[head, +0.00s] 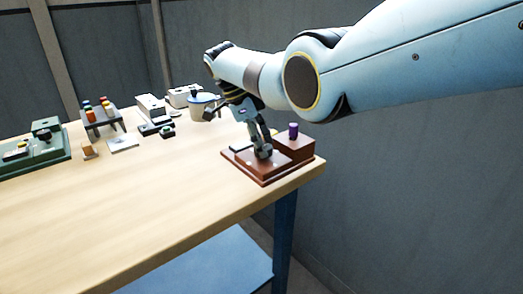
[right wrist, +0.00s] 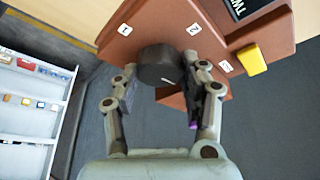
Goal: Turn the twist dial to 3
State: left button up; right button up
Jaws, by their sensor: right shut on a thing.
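The twist dial is a dark grey round knob (right wrist: 155,62) on a reddish-brown box (right wrist: 270,35). Number plates 1 (right wrist: 125,30), 2 (right wrist: 193,28) and 3 (right wrist: 225,66) sit around it. A small white mark shows on the knob's lower right; I cannot tell which number it points at. My right gripper (right wrist: 165,84) has its fingers on either side of the knob and is shut on it. In the head view, my right gripper (head: 262,150) reaches down onto the brown box (head: 262,178), mostly hiding the dial. My left gripper is not in view.
A purple knob (head: 293,130) stands on the box's raised back part. A yellow block (right wrist: 252,60) shows beside the dial plate. A green device (head: 40,150), a peg rack (head: 100,118) and a white pot (head: 202,108) stand further left. The table front is clear.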

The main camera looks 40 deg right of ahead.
jog(key=shift+m, duration=0.3)
dwell(0.4)
jog(key=o, duration=1.2)
jog(key=shift+c, duration=0.2)
jog(key=shift+r, duration=0.2)
jog(key=v, duration=1.1)
jog(key=shift+w+r, duration=0.25)
jog(key=shift+r, duration=0.05)
